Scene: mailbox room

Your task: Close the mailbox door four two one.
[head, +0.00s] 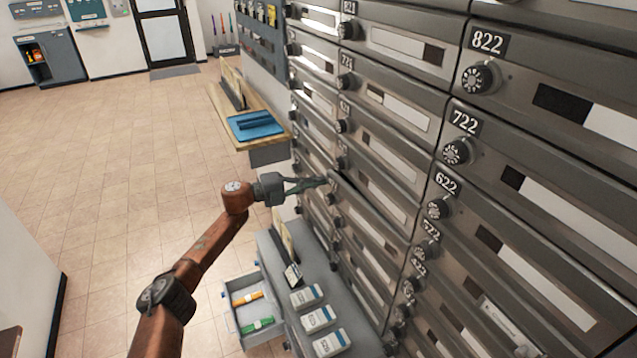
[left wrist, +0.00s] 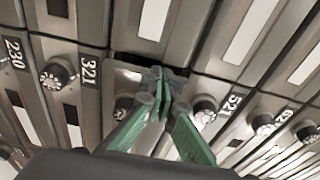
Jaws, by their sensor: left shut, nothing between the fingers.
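Mailbox door 421 (head: 368,218) is in the lower middle of the mailbox wall in the head view. It stands slightly ajar, its upper edge sticking out from the wall. Its own number is hidden. In the left wrist view the door (left wrist: 128,74) lies between the doors marked 321 and what looks like 521, with a dark gap along one edge. My left gripper (head: 325,182) is shut and empty, its fingertips at the knob-side end of this door. The green fingers (left wrist: 160,88) cover part of it in the wrist view; contact is unclear. My right gripper is not in view.
Closed mailbox doors with round knobs, such as 622 (head: 500,230), surround it. Below stands a grey cabinet (head: 268,250) with white boxes and an open drawer (head: 236,318). A wooden shelf with a blue tray (head: 255,125) is behind my gripper. The tiled floor at left is clear.

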